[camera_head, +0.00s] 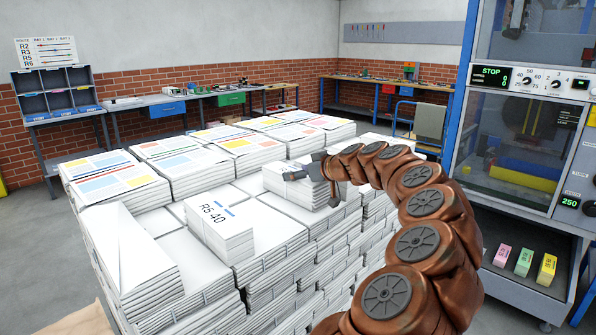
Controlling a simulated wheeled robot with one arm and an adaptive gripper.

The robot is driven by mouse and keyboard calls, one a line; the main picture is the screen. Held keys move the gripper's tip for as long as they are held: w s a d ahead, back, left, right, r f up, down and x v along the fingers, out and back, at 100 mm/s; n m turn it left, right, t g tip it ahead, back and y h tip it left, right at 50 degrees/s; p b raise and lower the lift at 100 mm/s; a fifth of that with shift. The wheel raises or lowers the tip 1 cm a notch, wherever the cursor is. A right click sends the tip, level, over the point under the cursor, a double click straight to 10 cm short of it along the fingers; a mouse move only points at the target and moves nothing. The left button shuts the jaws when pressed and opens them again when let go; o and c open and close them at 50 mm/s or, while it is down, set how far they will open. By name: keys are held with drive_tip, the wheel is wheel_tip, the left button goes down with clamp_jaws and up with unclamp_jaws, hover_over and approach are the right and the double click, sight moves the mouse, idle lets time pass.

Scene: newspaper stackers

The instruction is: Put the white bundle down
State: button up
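A small white bundle (285,188) is at the middle of the large stack of newspapers, just left of my arm's end. My gripper (314,186) is at the bundle's right part. One dark finger reaches over its top and the other hangs down in front of its right side. The fingers are apart with part of the bundle between them. I cannot tell whether they press on it, or whether the bundle rests fully on the papers below. Its right end is partly hidden by the gripper.
Another small bundle marked "R5 40" (220,228) stands on the stack in front left. Taller printed piles (113,180) line the stack's back and left. A blue-framed machine (520,110) stands at right. Work tables (200,95) run along the brick wall.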

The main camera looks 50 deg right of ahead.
drive_tip(key=o, duration=1.8)
drive_tip(key=shift+s+r, duration=0.1)
